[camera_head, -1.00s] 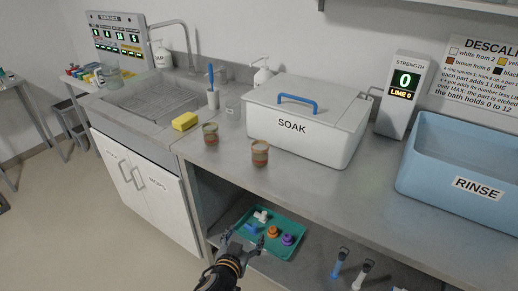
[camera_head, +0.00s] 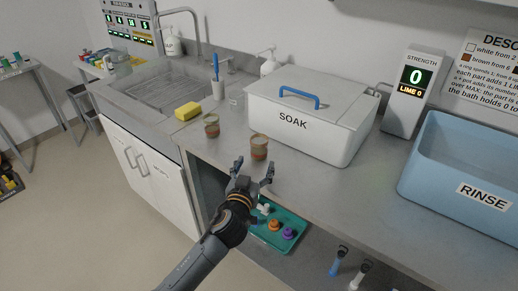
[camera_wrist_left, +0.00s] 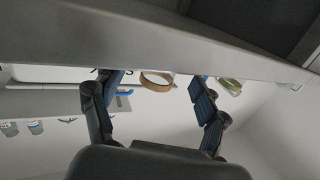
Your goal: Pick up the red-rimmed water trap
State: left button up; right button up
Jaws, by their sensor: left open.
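Two small cup-like water traps stand upright on the steel counter in front of the soak tank. The nearer one (camera_head: 259,148) has a reddish-brown rim, and its rim ring also shows in the left wrist view (camera_wrist_left: 157,78). The other trap (camera_head: 211,126), to its left, has a greenish rim, seen in the left wrist view (camera_wrist_left: 230,86) too. My left gripper (camera_head: 254,167) is open and empty, fingers pointing toward the reddish-brown-rimmed trap, near the counter's front edge. It looks just short of that trap; the exact gap is unclear. My right gripper is not in view.
The white SOAK tank (camera_head: 334,142) stands behind and right of the traps, the blue RINSE bin (camera_head: 430,190) farther right. A yellow sponge (camera_head: 187,111) lies by the sink. A green tray (camera_head: 262,236) with small parts sits below the counter.

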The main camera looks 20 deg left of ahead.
aim_at(257, 155)
pick_arm(q)
jog(key=w, duration=0.3)
jog(key=w+p, duration=0.1)
jog(key=w, duration=0.1)
jog(key=shift+a, duration=0.4)
jog(key=shift+c, duration=0.2)
jog(key=c, duration=1.1)
jog(key=shift+c, duration=0.5)
jog(key=shift+r, duration=0.1)
